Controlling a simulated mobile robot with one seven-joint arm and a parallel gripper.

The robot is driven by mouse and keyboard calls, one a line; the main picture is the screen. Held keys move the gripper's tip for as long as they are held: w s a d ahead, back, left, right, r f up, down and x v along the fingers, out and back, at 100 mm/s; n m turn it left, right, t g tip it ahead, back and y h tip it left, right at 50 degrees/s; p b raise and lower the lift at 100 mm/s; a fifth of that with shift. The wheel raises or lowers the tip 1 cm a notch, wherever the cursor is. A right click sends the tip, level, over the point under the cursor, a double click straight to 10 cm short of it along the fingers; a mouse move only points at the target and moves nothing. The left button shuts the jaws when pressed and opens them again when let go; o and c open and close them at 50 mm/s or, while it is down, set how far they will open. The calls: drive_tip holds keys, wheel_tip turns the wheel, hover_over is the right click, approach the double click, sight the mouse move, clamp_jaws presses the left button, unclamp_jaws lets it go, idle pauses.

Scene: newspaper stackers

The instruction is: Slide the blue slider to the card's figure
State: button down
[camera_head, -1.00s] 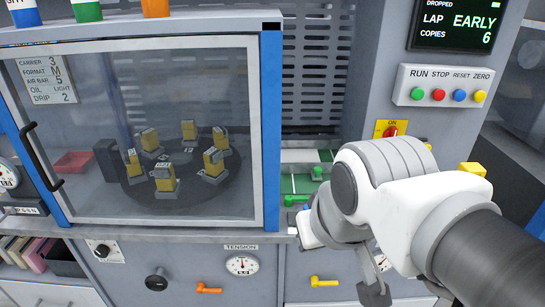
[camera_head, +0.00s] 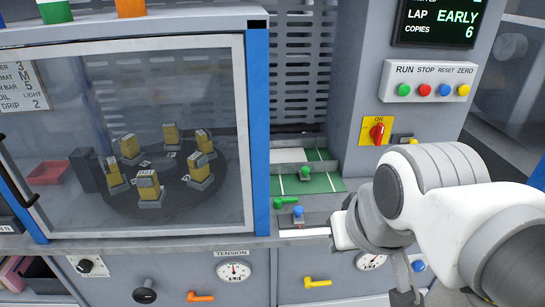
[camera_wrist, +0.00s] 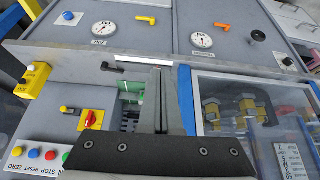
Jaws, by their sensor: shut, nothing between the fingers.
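The blue slider (camera_head: 298,211) is a small blue knob on a grey strip on the ledge, right of the glazed cabinet. Any scale beside it is too small to read. The card (camera_head: 22,88) hangs behind the glass at upper left; it lists a 3, M, 5, LIGHT and 2, its label words partly cut off. The card also shows upside down in the wrist view (camera_wrist: 291,160). My gripper (camera_wrist: 165,72) is shut and empty, apart from the slider. I cannot make out the slider in the wrist view; my fingers cover part of the ledge.
The cabinet's blue post (camera_head: 257,130) rises close on the left. A red switch (camera_head: 377,130) and buttons (camera_head: 433,90) are at right. A yellow lever (camera_head: 317,282) juts out below the ledge.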

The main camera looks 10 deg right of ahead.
drive_tip(key=c, duration=1.2)
unclamp_jaws()
drive_tip(key=shift+w+r, duration=0.15)
drive_tip(key=shift+r, duration=0.05)
drive_tip(key=shift+c, duration=0.2)
drive_tip(key=o, duration=0.7)
drive_tip(key=shift+m+g, duration=0.5)
drive_tip(key=shift+m, duration=0.3)
drive_tip(key=w+r+p, duration=0.1)
drive_tip(key=w, duration=0.1)
drive_tip(key=w+r+p, duration=0.1)
drive_tip(key=w+r, duration=0.1)
drive_tip(key=shift+w, duration=0.15)
drive_tip(key=shift+c, duration=0.2)
drive_tip(key=m+g+p, duration=0.5)
drive_tip(key=m+p, duration=0.3)
hover_over(298, 208)
wheel_tip(298, 208, down, 4)
wheel_tip(298, 208, down, 17)
drive_tip(key=shift+d+p, duration=0.1)
drive_tip(key=shift+p, duration=0.2)
drive_tip(key=shift+c, duration=0.2)
clamp_jaws()
